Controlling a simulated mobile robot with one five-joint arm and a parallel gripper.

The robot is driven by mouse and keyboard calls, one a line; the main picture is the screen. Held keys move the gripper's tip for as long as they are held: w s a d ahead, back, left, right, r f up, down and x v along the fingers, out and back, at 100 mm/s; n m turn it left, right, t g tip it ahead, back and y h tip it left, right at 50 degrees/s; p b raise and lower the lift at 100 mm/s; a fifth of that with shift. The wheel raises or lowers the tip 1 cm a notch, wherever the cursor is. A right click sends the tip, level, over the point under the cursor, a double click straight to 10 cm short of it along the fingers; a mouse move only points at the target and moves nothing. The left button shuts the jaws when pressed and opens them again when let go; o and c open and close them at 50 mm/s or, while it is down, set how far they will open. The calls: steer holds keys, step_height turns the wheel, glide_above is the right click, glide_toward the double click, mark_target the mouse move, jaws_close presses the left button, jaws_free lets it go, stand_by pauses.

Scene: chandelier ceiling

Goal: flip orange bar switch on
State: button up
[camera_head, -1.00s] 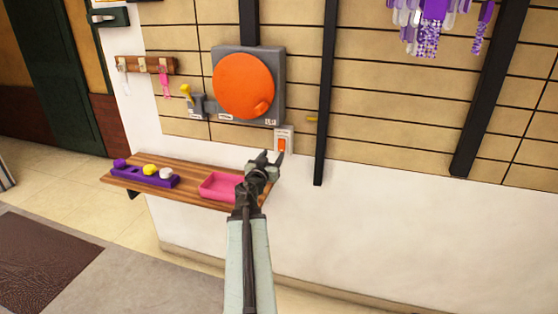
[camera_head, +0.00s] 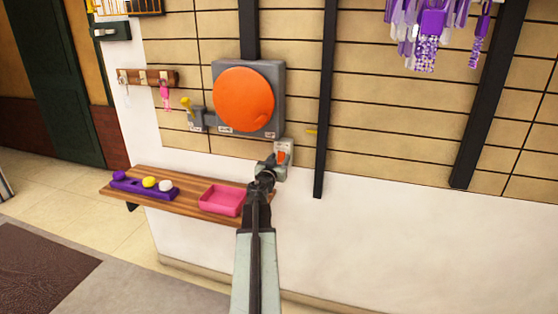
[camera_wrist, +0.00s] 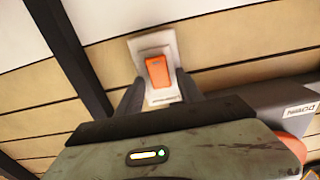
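The orange bar switch (camera_head: 282,156) sits on a white plate on the wall, below the right corner of a grey box with a big orange disc. In the wrist view the orange rocker (camera_wrist: 157,72) shows in the middle of its white plate (camera_wrist: 153,46). My gripper (camera_head: 270,166) is right at the plate and covers its lower left part in the head view. In the wrist view my gripper's two fingers (camera_wrist: 158,92) stand apart, one on each side of the rocker's lower part, with nothing between them that they hold. Whether the fingertips touch the plate cannot be told.
The grey box with the orange disc (camera_head: 244,99) is up and to the left. A wooden shelf (camera_head: 185,198) below left bears a pink tray (camera_head: 222,200) and a purple holder (camera_head: 145,187). A dark vertical post (camera_head: 325,110) stands just right of the switch.

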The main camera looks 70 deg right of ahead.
jaws_close()
steer(key=shift+f+b, duration=0.4)
steer(key=shift+b, duration=0.45)
steer(key=h+b, duration=0.1)
steer(key=b, duration=0.2)
steer(key=shift+f+h, duration=0.3)
steer(key=shift+f, duration=0.05)
steer(key=h+b, duration=0.1)
steer(key=b, duration=0.2)
steer(key=shift+f, duration=0.15)
steer(key=shift+r+h+b, duration=0.3)
steer(key=shift+h+b, duration=0.3)
steer(key=shift+r, duration=0.1)
steer(key=shift+o, duration=1.6)
jaws_free()
